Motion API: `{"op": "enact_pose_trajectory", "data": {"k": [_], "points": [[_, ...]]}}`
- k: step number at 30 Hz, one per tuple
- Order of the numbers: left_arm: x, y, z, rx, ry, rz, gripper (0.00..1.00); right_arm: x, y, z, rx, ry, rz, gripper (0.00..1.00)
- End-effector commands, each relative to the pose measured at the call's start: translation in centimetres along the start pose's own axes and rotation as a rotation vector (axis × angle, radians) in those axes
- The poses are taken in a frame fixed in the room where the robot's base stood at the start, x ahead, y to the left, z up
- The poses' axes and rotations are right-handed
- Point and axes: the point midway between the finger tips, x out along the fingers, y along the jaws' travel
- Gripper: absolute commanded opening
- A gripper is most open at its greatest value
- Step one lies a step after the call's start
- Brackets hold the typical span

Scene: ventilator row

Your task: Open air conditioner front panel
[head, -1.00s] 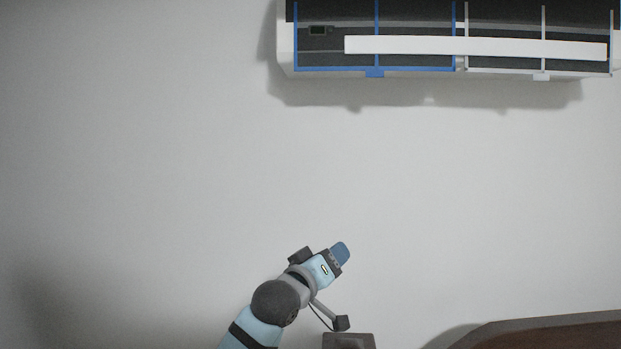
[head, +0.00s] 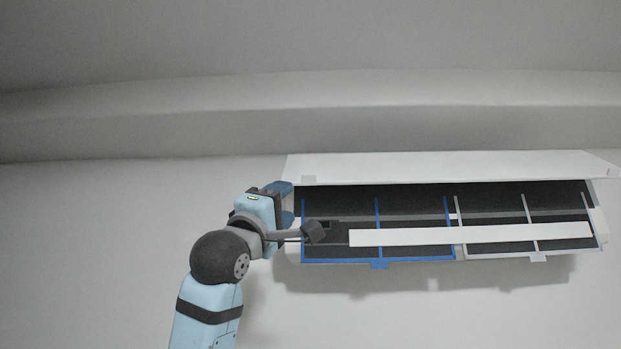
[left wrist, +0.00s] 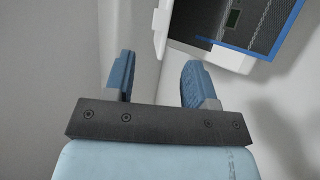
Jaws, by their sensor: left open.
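The air conditioner (head: 470,235) hangs on the wall at the right of the head view. Its white front panel (head: 450,168) is tilted up and stands out at the top, baring a dark inside with blue and grey filter frames. My left gripper (head: 288,203) is at the unit's left end, just below the panel's left corner. In the left wrist view the gripper (left wrist: 155,80) is open with nothing between its blue fingers. The unit's left end (left wrist: 225,35) shows beyond the right finger there. Whether a finger touches the unit I cannot tell. My right gripper is not in view.
A white horizontal strip (head: 470,235) crosses the front of the filters. The wall (head: 90,250) left of and below the unit is bare. The ceiling is close above.

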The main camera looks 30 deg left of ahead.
Motion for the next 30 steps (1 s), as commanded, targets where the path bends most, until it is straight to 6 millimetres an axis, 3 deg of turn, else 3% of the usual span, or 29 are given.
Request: {"op": "enact_pose_trajectory", "data": {"k": [9, 15, 21, 30], "points": [[7.3, 0.3, -0.2, 0.003, 0.001, -0.002, 0.51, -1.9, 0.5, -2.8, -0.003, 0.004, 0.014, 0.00], [10.4, 0.2, -0.1, 0.003, 0.001, -0.001, 0.51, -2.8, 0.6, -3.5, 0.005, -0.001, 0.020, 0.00], [11.6, 0.0, -0.1, 0.002, 0.000, 0.000, 0.51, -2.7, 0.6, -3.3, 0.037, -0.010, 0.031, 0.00], [11.7, -0.1, 0.0, 0.002, 0.000, 0.000, 0.49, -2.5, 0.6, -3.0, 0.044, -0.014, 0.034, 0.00]]}}
